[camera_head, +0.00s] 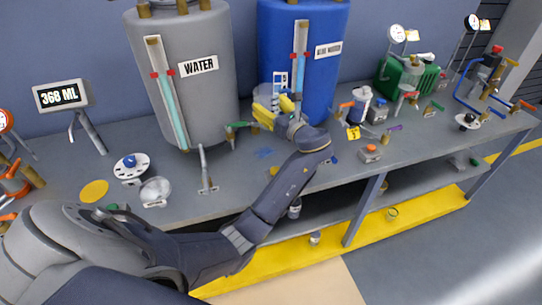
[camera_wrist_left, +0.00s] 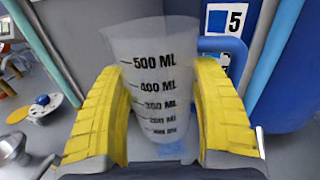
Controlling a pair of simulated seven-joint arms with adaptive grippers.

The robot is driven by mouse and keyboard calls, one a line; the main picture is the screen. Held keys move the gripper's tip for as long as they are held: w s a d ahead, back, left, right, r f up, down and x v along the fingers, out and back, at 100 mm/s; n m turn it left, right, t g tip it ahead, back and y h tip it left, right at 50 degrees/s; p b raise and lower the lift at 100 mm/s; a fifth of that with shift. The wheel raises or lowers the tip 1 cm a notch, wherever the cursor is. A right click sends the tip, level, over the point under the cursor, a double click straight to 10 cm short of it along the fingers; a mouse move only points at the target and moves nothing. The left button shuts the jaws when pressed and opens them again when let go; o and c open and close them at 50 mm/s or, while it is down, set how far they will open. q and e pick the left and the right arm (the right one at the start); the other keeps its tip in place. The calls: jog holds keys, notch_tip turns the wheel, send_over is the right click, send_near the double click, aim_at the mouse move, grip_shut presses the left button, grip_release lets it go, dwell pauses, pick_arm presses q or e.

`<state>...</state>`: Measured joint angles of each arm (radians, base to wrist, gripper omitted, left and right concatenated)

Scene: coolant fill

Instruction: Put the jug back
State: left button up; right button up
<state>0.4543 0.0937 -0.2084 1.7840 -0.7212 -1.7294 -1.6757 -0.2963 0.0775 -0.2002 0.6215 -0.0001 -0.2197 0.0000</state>
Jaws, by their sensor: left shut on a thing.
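The jug (camera_head: 267,91) is a translucent measuring cup with black ML marks. It is in front of the blue tank (camera_head: 325,75), and in the left wrist view the jug (camera_wrist_left: 152,65) stands between the yellow fingers. My left gripper (camera_head: 276,112) is shut on it, with one finger on each side. The wrist view shows the gripper (camera_wrist_left: 157,100) too. The jug looks about upright and no liquid is plain in it. Whether its base touches the table is hidden. My right gripper is not in view.
The grey water tank (camera_head: 215,95) stands left of the jug. A display (camera_head: 61,95) reads 368 ML. A flat yellow disc (camera_head: 94,191) and a blue patch (camera_head: 264,153) lie on the table (camera_head: 230,178). Valves and a green machine (camera_head: 405,80) stand to the right.

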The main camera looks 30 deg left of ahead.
aim_at(272, 95)
pick_arm(q)
jog(key=r+n+g, duration=0.1)
jog(key=w+a+n+g+y, duration=0.1)
jog(key=shift+w+r+g, duration=0.25)
jog(key=shift+r+g, duration=0.05)
jog(key=shift+r, duration=0.1)
jog(key=f, duration=0.6)
jog(key=f+n+g, duration=0.1)
jog(key=f, duration=0.5)
jog(key=w+f+g, duration=0.1)
jog(key=f, duration=0.5)
jog(key=shift+d+f, duration=0.15)
jog(key=shift+f, duration=0.2)
jog(key=shift+f, duration=0.15)
jog(key=o, duration=1.6)
jog(key=shift+s, duration=0.1)
jog(key=shift+c, duration=0.2)
jog(key=shift+s+d+r, duration=0.1)
jog(key=shift+s+d, duration=0.05)
jog(key=shift+d, duration=1.1)
jog(key=shift+s+d+r, duration=0.1)
jog(key=shift+s+d, duration=0.1)
jog(key=shift+d, duration=1.05)
jog(key=shift+s+d, duration=0.15)
jog(key=shift+d, duration=1.1)
